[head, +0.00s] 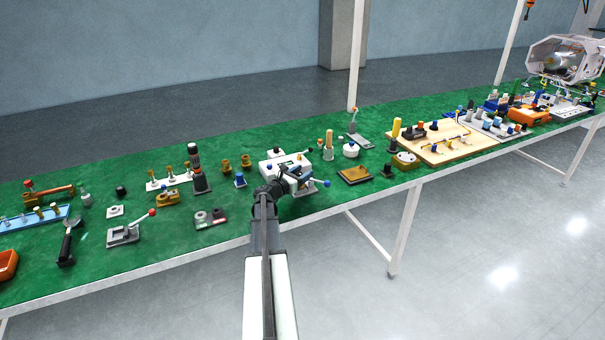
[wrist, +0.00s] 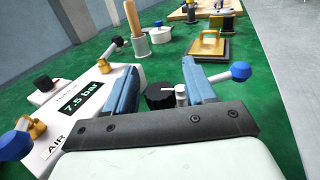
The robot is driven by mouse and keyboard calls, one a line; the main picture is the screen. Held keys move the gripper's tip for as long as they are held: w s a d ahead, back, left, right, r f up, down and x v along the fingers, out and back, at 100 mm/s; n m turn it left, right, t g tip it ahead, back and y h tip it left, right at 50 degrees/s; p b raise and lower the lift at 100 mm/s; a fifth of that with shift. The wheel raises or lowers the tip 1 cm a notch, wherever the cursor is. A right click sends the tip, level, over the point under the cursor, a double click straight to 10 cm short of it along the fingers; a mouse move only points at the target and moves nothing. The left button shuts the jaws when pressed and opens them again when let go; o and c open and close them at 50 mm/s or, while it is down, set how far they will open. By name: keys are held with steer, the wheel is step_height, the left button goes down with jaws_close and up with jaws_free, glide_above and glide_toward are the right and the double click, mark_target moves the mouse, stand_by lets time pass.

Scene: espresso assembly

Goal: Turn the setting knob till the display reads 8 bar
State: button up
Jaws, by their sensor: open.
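The white machine (head: 272,166) stands on the green table; my gripper (head: 272,190) is over its near part and hides some of it. In the wrist view its display (wrist: 84,98) reads 7.5 bar. A black round knob (wrist: 155,98) with a white pointer mark, apparently the setting knob, sits between the two blue fingers of my gripper (wrist: 162,72). The fingers are open, one on each side of the knob; I cannot tell if either touches it. The knob's lower part is hidden by my gripper body.
A blue-ended lever (wrist: 238,71) is just right of my right finger. Another blue-ended lever (wrist: 16,145) and a black knob (wrist: 46,83) are at the left. A white round jar (wrist: 160,35) and a wooden-handled tamper-like tool (wrist: 136,30) stand beyond on the table.

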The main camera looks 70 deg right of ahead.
steer(key=shift+d, duration=0.1)
steer(key=c, duration=1)
steer(key=shift+g, duration=0.3)
steer(key=shift+s+d+m+g+y, duration=0.1)
steer(key=shift+m+g+y, duration=0.6)
steer(key=shift+m+g, duration=0.35)
steer(key=m+g+y, duration=0.2)
steer(key=g, duration=0.1)
steer(key=shift+s+m, duration=0.15)
steer(key=shift+m, duration=0.1)
steer(key=shift+s+a+m+g+y, duration=0.1)
steer(key=shift+a+m+g+y, duration=0.1)
steer(key=shift+m+g+y, duration=0.65)
steer(key=shift+s+a+m+g+y, duration=0.15)
steer(key=shift+m+g+y, duration=0.35)
steer(key=shift+y, duration=0.6)
steer(key=shift+s+a+m+g+y, duration=0.1)
steer(key=shift+a+m+g+y, duration=0.1)
steer(key=shift+m+g+y, duration=0.65)
steer(key=shift+y, duration=0.4)
